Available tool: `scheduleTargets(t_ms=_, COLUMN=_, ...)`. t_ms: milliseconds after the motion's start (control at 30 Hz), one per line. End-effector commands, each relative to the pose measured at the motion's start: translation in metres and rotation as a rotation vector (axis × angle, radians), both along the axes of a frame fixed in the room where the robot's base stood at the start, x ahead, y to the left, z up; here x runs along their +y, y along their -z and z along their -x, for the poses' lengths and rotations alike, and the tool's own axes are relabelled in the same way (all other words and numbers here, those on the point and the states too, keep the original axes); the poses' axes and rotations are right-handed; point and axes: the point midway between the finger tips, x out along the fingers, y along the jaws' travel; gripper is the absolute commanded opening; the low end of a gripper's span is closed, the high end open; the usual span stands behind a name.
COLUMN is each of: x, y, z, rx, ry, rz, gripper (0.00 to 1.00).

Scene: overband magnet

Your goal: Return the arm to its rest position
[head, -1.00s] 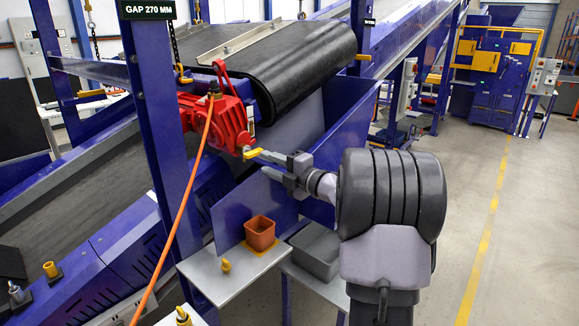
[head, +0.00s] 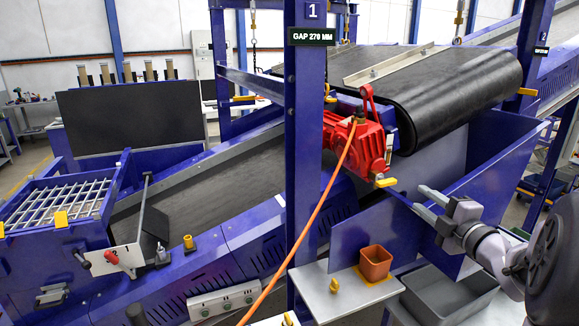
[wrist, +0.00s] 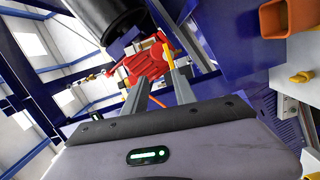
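My gripper (head: 420,203) is at the right in the head view, at the end of my arm. Its two grey fingers are apart with nothing between them. It hangs in front of the blue chute plates, to the right of and slightly below the yellow lever (head: 385,182) on the red gear unit (head: 350,142), with a clear gap. The wrist view shows both open fingers (wrist: 160,88) pointing toward the red unit (wrist: 152,60). Most of my arm is outside the head view's right edge.
An orange bin (head: 375,263) stands on a grey shelf (head: 330,290), beside a grey tray (head: 450,295) below my gripper. An orange cable (head: 305,235) hangs from the red unit. A blue post (head: 305,130) stands left of it. A black belt roller (head: 450,90) is above.

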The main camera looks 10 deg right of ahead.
Motion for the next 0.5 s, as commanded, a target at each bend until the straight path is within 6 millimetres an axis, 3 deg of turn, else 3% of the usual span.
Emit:
scheduleTargets(t_ms=33, x=0.018, y=-0.024, z=-0.011, rx=0.005, ry=0.075, rz=-0.090, gripper=0.33)
scheduleTargets(t_ms=100, x=0.046, y=-0.046, z=-0.011, rx=0.032, ry=0.238, rz=-0.321, gripper=0.33)
scheduleTargets(t_ms=167, x=0.077, y=-0.048, z=0.005, rx=0.070, ry=0.368, rz=-0.553, gripper=0.33)
scheduleTargets(t_ms=300, x=0.177, y=-0.005, z=0.081, rx=0.256, ry=0.605, rz=-1.113, gripper=0.33)
scheduleTargets(t_ms=400, x=0.249, y=0.034, z=0.141, rx=0.442, ry=0.715, rz=-1.404, gripper=0.33)
scheduleTargets(t_ms=500, x=0.307, y=0.061, z=0.194, rx=0.626, ry=0.794, rz=-1.593, gripper=0.33)
